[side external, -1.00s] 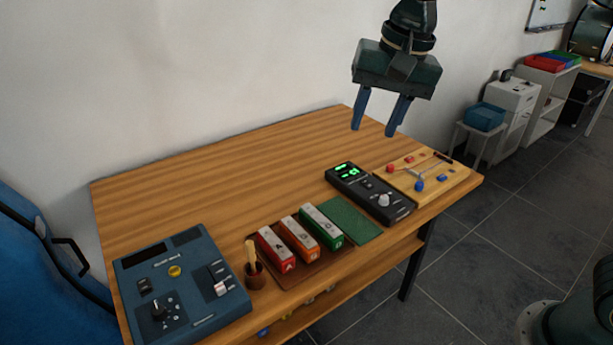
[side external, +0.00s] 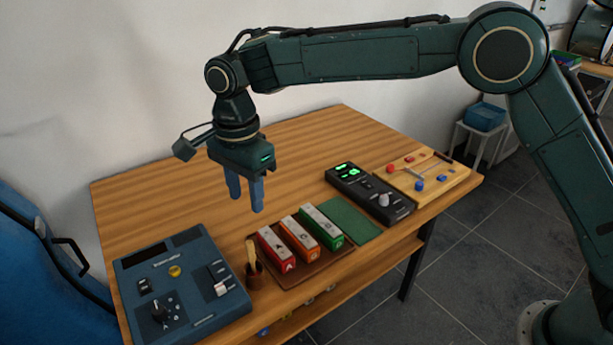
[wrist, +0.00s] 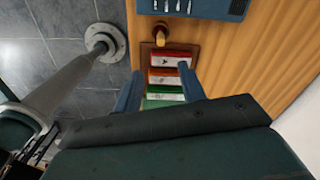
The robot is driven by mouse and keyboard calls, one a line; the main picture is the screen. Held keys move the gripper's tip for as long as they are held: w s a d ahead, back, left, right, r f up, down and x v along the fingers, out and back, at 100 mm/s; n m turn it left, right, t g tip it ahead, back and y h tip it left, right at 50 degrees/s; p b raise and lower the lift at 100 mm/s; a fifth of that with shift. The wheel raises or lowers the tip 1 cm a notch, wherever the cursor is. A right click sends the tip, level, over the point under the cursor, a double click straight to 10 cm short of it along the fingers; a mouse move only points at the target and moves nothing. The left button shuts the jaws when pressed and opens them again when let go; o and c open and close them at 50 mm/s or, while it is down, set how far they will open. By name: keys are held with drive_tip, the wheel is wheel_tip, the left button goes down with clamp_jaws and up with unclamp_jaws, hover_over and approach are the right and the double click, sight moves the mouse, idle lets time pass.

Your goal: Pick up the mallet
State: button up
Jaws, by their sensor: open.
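The mallet (side external: 252,256) has a pale wooden handle and stands upright, slightly tilted, in a small brown cup (side external: 255,274) near the table's front edge. Its lower end is hidden in the cup. My gripper (side external: 250,205) is open and empty, pointing down above the table, higher than the mallet and apart from it. In the wrist view the mallet (wrist: 160,37) shows ahead, beyond the colored bars, with my fingers (wrist: 159,92) spread on either side of the view.
Red, orange and green bars (side external: 298,237) lie on a brown tray (side external: 335,262) right of the cup. A blue control box (side external: 190,290) stands close on its left. A black device (side external: 370,190) and a wooden board (side external: 440,178) are farther right. The back of the table is clear.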

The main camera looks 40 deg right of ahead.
sight(249, 242)
drive_tip(key=shift+a+f, duration=0.4)
drive_tip(key=shift+f, duration=4.3)
drive_tip(key=shift+f, duration=0.1)
drive_tip(key=shift+w+f, duration=0.1)
drive_tip(key=shift+f, duration=2.4)
drive_tip(key=shift+c, duration=0.4)
clamp_jaws()
